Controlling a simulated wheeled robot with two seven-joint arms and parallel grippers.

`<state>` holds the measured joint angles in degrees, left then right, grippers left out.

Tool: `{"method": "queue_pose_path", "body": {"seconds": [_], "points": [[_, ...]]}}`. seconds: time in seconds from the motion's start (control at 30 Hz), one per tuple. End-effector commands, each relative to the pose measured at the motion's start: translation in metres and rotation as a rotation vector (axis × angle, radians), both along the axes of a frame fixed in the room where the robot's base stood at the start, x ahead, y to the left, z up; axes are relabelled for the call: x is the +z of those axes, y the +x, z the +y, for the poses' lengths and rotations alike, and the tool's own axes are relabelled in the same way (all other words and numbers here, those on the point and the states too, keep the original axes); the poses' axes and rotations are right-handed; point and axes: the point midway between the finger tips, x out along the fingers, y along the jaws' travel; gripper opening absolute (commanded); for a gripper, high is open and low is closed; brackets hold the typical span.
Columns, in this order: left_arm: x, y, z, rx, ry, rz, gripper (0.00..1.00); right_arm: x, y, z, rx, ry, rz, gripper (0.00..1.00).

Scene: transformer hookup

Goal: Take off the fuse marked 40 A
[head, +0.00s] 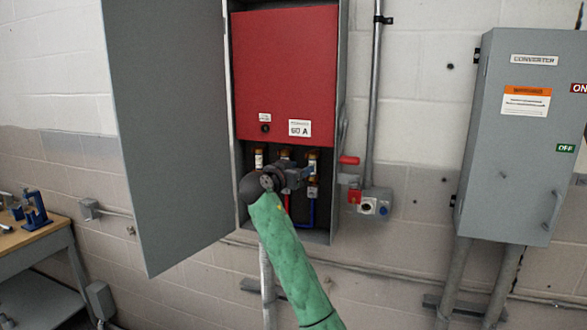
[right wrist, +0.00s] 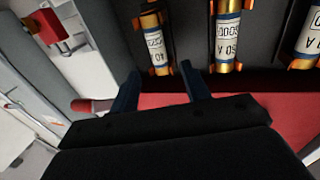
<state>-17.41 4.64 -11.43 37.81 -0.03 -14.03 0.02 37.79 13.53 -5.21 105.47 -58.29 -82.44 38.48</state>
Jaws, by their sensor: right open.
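The fuse marked 40 A (right wrist: 155,42) is a brass-ended cylinder with a white label, standing in its clips at the left of the fuse row in the right wrist view. In the head view it is the rightmost fuse (head: 313,160). My right gripper (head: 303,177) is open in front of the lower part of the fuse box. In the right wrist view its fingers (right wrist: 160,88) point at the near end of the 40 A fuse, one to each side, with nothing between them. My left gripper is not in view.
Two other fuses stand beside it, a middle one (right wrist: 227,35) and one at the right edge (right wrist: 308,38). A red panel (head: 285,70) covers the upper box. A grey door (head: 165,120) hangs open at left. A red handle (head: 349,160) sticks out at right.

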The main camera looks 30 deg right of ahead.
Motion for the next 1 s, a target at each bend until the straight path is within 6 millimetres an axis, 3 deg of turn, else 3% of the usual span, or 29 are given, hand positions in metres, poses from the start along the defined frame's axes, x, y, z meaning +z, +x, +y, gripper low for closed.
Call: {"method": "queue_pose_path", "body": {"seconds": [0.1, 0.43, 0.9, 1.0], "points": [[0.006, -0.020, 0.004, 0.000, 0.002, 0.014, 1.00, 0.003, 0.005, -0.012, -0.003, -0.003, 0.003, 0.47], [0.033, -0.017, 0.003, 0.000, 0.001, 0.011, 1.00, 0.002, 0.023, -0.049, -0.001, -0.001, 0.004, 0.47], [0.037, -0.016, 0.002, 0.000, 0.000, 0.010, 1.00, -0.001, 0.027, -0.057, -0.001, 0.000, 0.002, 0.47], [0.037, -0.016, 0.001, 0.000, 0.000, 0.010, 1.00, -0.001, 0.027, -0.058, -0.001, 0.000, 0.002, 0.27]]}}
